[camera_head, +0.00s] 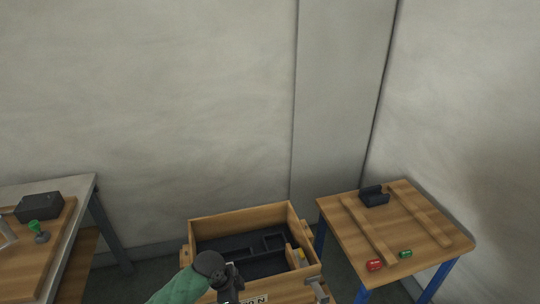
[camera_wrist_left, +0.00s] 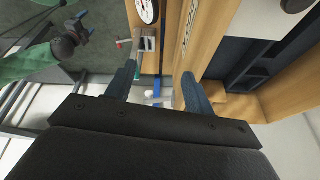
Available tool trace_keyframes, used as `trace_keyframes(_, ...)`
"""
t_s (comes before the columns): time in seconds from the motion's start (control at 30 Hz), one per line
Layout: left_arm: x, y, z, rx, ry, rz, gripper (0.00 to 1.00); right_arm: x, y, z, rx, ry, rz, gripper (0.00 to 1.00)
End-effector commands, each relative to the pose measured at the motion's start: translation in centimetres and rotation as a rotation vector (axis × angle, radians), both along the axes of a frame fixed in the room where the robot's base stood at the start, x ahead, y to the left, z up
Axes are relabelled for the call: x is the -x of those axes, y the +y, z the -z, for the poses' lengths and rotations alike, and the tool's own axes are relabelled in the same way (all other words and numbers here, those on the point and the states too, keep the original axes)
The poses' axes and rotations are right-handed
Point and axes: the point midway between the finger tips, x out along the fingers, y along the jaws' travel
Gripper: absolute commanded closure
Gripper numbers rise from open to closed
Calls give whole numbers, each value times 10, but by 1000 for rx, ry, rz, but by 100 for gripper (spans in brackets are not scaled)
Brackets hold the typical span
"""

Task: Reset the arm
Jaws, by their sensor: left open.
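My left arm comes in at the bottom of the head view, with a green sleeve and a dark wrist. Its gripper (camera_head: 232,288) is in front of the wooden box, close to the lettered front, which it partly covers. In the left wrist view the gripper (camera_wrist_left: 160,72) has its two blue-grey fingers wide apart, with nothing between them. My right arm, green with a black gripper (camera_wrist_left: 78,32), shows small at the upper left of that view. It is too small to tell its jaw state, and it is outside the head view.
The wooden box (camera_head: 240,213) with black compartments stands close to my left gripper. A wooden table (camera_head: 392,226) at right holds a black holder (camera_head: 374,196), a red item (camera_head: 374,265) and a green item (camera_head: 405,254). A left table bears a black box (camera_head: 40,207) and green-handled tool (camera_head: 38,228).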

Motion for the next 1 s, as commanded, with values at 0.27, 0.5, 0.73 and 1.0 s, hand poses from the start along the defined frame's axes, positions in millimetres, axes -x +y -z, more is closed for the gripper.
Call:
trace_keyframes(0.27, 50, -11, -9, 43, 7, -253, 47, 0, 1, 0, -1, -1, 0, 29)
trace_keyframes(0.5, 91, 5, -19, 57, 21, -522, 47, 0, 0, 0, 0, 0, 0, 29)
trace_keyframes(0.73, 134, 37, -29, 48, 39, -807, 47, 1, -3, 0, 3, 0, -1, 29)
trace_keyframes(1.0, 175, 77, -39, 16, 49, -1067, 47, 2, -4, 1, 5, 2, -1, 29)
